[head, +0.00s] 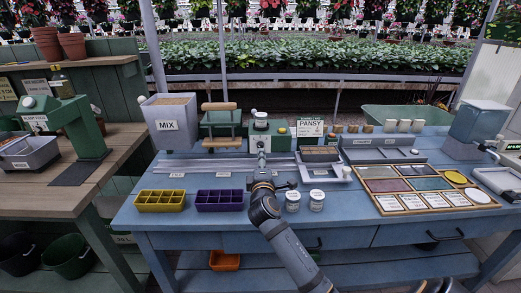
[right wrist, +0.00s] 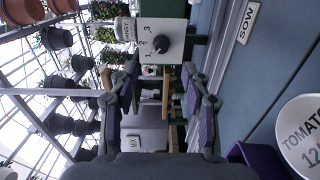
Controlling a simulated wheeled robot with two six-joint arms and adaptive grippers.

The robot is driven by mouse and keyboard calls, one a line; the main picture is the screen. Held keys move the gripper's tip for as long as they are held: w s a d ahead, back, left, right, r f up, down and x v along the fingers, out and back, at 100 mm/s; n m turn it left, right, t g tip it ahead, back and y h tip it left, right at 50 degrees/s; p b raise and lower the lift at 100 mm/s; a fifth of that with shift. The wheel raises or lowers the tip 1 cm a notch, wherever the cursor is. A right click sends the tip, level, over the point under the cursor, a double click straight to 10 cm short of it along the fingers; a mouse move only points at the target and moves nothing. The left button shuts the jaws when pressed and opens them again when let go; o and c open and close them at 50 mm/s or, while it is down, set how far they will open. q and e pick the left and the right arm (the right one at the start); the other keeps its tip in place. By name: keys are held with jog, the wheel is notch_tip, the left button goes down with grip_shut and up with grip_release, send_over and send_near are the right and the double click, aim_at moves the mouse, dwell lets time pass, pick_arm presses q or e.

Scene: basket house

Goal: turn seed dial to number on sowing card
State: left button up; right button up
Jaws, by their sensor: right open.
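The seed dial is a round black knob (right wrist: 161,45) on a white plate (right wrist: 177,27) with small digits around it, in the right wrist view. I cannot tell which digit it points to. My right gripper (right wrist: 160,75) is open and empty, its fingers on either side of the dial's line and short of it. My left gripper is not in view.
A grey MIX bin (head: 170,125) stands left of the seeder. Yellow (head: 160,201) and purple (head: 219,200) cell trays lie at the front of the blue bench. Two white tins (head: 317,200) stand right of my arm. A framed board (head: 421,208) with cards lies farther right.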

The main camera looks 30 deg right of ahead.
aim_at(261, 147)
jog(key=x, duration=0.8)
jog(key=shift+f, duration=0.1)
jog(key=shift+c, duration=0.3)
grip_shut()
